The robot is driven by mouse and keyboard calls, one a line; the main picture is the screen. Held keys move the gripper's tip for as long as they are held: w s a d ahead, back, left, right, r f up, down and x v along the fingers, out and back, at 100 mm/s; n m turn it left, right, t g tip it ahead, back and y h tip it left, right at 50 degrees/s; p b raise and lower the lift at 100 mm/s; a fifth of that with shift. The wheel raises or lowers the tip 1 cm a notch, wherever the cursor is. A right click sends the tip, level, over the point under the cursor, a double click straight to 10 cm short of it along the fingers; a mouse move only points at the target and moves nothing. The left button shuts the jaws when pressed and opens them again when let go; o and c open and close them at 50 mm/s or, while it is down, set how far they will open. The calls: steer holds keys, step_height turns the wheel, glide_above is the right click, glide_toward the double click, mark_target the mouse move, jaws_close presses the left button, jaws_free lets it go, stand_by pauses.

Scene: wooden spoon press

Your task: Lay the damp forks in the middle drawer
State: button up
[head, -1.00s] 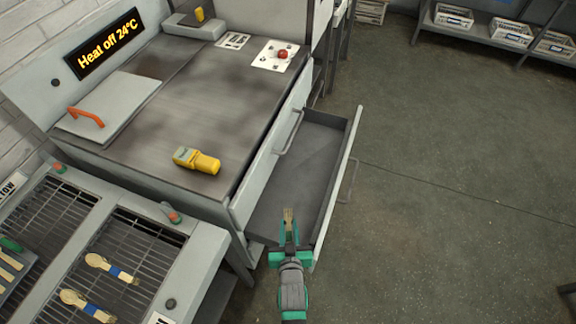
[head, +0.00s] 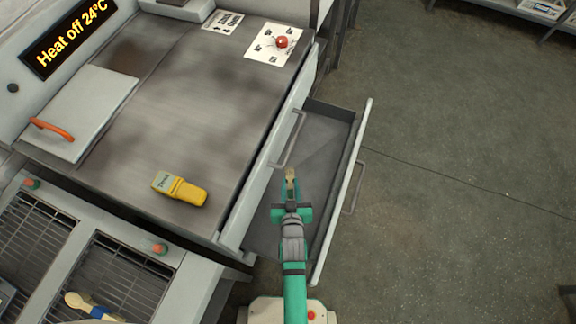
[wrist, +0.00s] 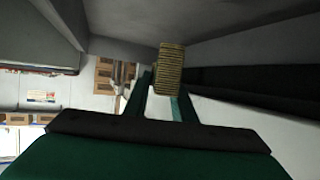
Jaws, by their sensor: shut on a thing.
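My gripper (head: 291,192) is shut on a banded stack of pale wooden forks (head: 290,174). The stack's ribbed side shows between the fingers in the wrist view (wrist: 170,68). The drawer (head: 325,130) is pulled out from the press, below a shut drawer front with its own handle (head: 292,140). Its visible grey floor is bare; my arm hides part of it. The gripper and stack appear over the drawer's opening, near its press side. I cannot tell their height above the floor.
A yellow meter (head: 180,189) lies on the press top; its small text is unclear. A spoon with a blue band (head: 92,305) lies on the lower-left rack. The display (head: 72,37) reads "Heat off 24°C". The floor to the right is clear.

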step_height(320, 180, down, 11)
steer(key=shift+f, duration=0.2)
steer(key=w, duration=0.8)
steer(key=shift+w+a+f, duration=0.2)
steer(key=shift+w+a, duration=0.15)
steer(key=shift+a, duration=0.05)
steer(key=shift+w, duration=0.45)
steer(key=w, duration=0.3)
steer(key=shift+w+a, duration=0.2)
steer(key=shift+w, duration=0.1)
steer(key=shift+s+f, duration=0.2)
steer(key=shift+f, duration=0.3)
steer(key=shift+d+f, duration=0.1)
steer(key=shift+f, duration=0.05)
steer(key=o, duration=1.1)
steer(key=shift+f, duration=0.1)
steer(key=shift+c, duration=0.2)
